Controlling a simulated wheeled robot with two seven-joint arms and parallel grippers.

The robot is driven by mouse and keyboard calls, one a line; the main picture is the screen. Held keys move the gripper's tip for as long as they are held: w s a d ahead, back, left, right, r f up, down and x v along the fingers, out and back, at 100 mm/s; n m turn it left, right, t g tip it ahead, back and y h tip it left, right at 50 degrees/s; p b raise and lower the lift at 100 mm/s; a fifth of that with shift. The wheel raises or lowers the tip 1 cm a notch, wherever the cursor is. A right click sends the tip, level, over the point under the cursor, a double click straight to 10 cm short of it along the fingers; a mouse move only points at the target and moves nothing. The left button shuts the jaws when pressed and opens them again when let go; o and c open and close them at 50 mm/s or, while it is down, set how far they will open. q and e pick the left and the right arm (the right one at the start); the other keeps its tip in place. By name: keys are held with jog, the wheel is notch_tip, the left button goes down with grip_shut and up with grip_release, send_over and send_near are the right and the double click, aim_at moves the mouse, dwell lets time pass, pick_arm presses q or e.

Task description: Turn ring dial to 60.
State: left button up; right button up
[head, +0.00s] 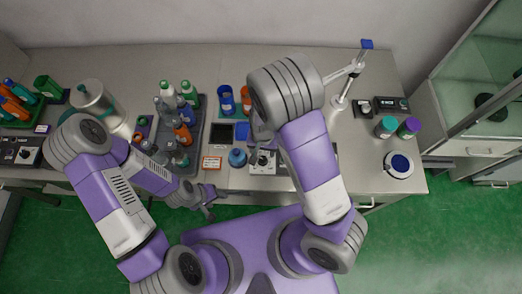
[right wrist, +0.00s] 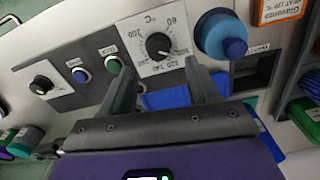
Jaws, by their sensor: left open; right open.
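A black dial knob (right wrist: 158,45) sits on a white plate with a printed °C scale in the right wrist view. A light mark on the knob appears to point to the lower right, but the exact value is too small to tell. In the head view the white plate (head: 262,163) is partly covered by my right gripper (head: 263,148). In the right wrist view my right gripper (right wrist: 160,88) is open and empty. Its fingers are spread on either side below the dial, apart from the knob. My left gripper (head: 207,207) is open and empty at the table's front edge.
A blue round-capped part (right wrist: 222,35) stands close on the right. A bottle tray (head: 202,155) is to the left in the head view.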

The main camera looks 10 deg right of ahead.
aim_at(263, 159)
jog(key=f, duration=0.3)
jog(key=f+b, duration=0.1)
jog(key=f, duration=0.1)
jog(key=shift+s+f, duration=0.25)
jog(key=shift+f, duration=0.05)
jog(key=c, duration=1)
jog(key=shift+c, duration=0.2)
